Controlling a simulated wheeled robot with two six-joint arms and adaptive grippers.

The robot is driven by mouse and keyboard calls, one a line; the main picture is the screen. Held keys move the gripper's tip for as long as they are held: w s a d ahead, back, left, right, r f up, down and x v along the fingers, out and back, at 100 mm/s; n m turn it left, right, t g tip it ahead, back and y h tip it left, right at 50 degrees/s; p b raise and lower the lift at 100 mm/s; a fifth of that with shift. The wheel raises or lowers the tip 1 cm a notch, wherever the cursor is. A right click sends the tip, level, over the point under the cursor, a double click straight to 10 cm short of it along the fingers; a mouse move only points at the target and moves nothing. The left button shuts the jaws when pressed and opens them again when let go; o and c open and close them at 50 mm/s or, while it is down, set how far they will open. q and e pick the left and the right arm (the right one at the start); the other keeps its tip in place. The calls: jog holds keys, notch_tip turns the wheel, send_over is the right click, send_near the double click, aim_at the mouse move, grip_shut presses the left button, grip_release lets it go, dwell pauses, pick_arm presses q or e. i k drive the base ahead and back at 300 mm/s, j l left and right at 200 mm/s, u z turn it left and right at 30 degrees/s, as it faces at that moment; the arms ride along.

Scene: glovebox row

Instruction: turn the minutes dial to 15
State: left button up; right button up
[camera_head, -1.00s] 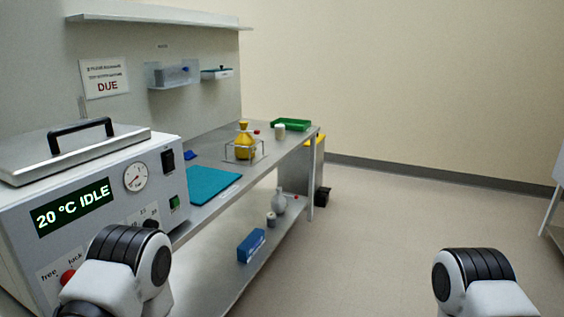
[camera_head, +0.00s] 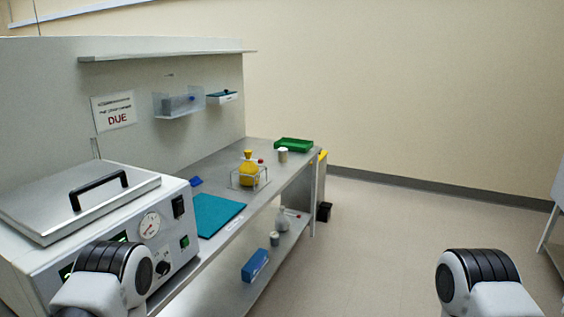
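The white machine (camera_head: 176,258) with a metal lid stands at the left on the bench. A small black knob (camera_head: 162,268) with markings around it sits low on its front panel, just right of my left arm; its pointer setting is too small to read. A round white gauge (camera_head: 149,226) is above it. My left arm covers most of the display and the lower left of the panel. Only upper arm links show at the bottom left and bottom right. Neither gripper is in view.
A teal mat (camera_head: 214,214), a yellow flask in a wire rack (camera_head: 249,175) and a green tray (camera_head: 294,145) are on the steel bench. A blue box (camera_head: 255,265) lies on the lower shelf. The floor (camera_head: 390,230) to the right is clear.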

aim_at(163, 268)
jog(key=j+u, duration=0.1)
jog(key=u, duration=0.3)
jog(key=j+u, duration=0.1)
jog(key=u, duration=0.25)
